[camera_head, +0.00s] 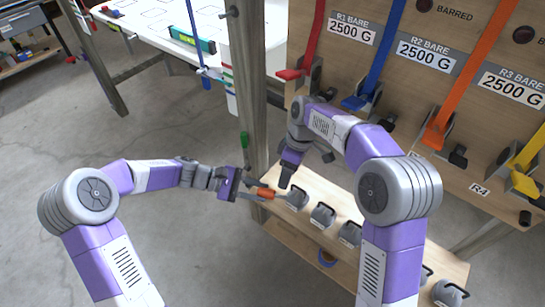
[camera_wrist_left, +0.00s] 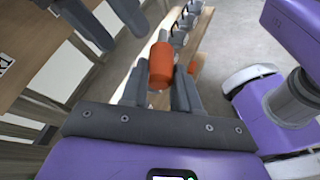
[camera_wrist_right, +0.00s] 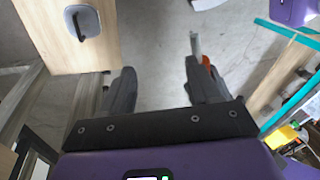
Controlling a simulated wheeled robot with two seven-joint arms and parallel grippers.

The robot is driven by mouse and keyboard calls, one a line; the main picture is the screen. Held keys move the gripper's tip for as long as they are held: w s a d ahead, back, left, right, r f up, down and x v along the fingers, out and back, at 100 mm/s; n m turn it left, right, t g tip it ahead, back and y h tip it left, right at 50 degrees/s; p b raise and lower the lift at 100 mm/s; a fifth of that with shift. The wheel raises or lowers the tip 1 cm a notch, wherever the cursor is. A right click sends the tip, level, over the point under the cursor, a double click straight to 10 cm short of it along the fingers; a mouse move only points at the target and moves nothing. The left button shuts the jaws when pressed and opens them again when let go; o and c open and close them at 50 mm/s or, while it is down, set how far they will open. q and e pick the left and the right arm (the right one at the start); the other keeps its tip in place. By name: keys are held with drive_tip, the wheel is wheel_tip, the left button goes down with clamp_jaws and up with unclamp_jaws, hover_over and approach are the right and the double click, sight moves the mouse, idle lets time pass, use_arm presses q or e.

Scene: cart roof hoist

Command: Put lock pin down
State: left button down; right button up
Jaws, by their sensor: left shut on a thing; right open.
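The lock pin (camera_head: 264,192) has an orange handle and a grey shaft. My left gripper (camera_head: 246,192) is shut on it and holds it in the air near the left end of the low wooden shelf. In the left wrist view the orange handle (camera_wrist_left: 161,64) sits between the fingers, with the shaft pointing away. My right gripper (camera_head: 288,178) is open and empty, pointing down just right of the pin. In the right wrist view a bit of orange (camera_wrist_right: 205,61) shows beside the right-hand finger, partly hidden by it.
The low wooden shelf (camera_head: 318,248) carries several grey weights with handles (camera_head: 322,214). Above it stands a wooden board with red (camera_head: 313,35), blue (camera_head: 385,50), orange and yellow straps. A wooden post (camera_head: 250,90) stands behind my grippers. A white table (camera_head: 160,25) is at the back left.

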sight(271, 190)
drive_tip(key=s+a+r+n+h, duration=0.25)
drive_tip(key=a+r, duration=0.25)
drive_tip(key=r, duration=0.5)
drive_tip(key=shift+y, duration=0.25)
drive_tip(key=f, duration=0.4)
drive_tip(key=s+f, duration=0.1)
drive_tip(key=f, duration=0.7)
drive_tip(key=shift+s, duration=0.4)
drive_tip(key=shift+c, duration=0.2)
drive_tip(key=c, duration=0.5)
drive_tip(key=o, duration=0.5)
drive_tip(key=shift+o, duration=0.2)
